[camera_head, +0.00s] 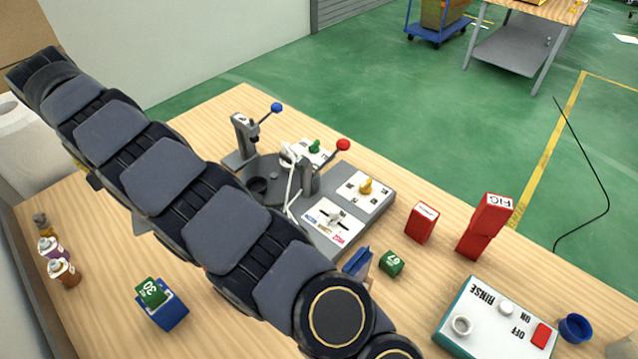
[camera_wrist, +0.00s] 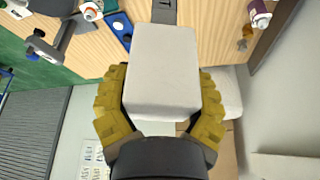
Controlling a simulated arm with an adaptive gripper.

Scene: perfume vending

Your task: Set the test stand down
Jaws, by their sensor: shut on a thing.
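In the wrist view, the yellow fingers of my gripper (camera_wrist: 162,108) are shut on the sides of a pale grey block (camera_wrist: 162,70), which I take to be the test stand. A darker grey strip (camera_wrist: 176,12) with a dark mark shows past its far end; I cannot tell whether it is part of it. The wooden table (camera_wrist: 222,50) lies beyond. Whether the block touches the table cannot be told. In the head view, my arm hides the gripper and the block.
In the head view, a grey lever machine (camera_head: 270,175) stands mid-table. Small bottles (camera_head: 50,247) line the left edge. A blue holder with a green block (camera_head: 165,310) is near the front. Red boxes (camera_head: 422,222) and a rinse panel (camera_head: 490,318) are at right.

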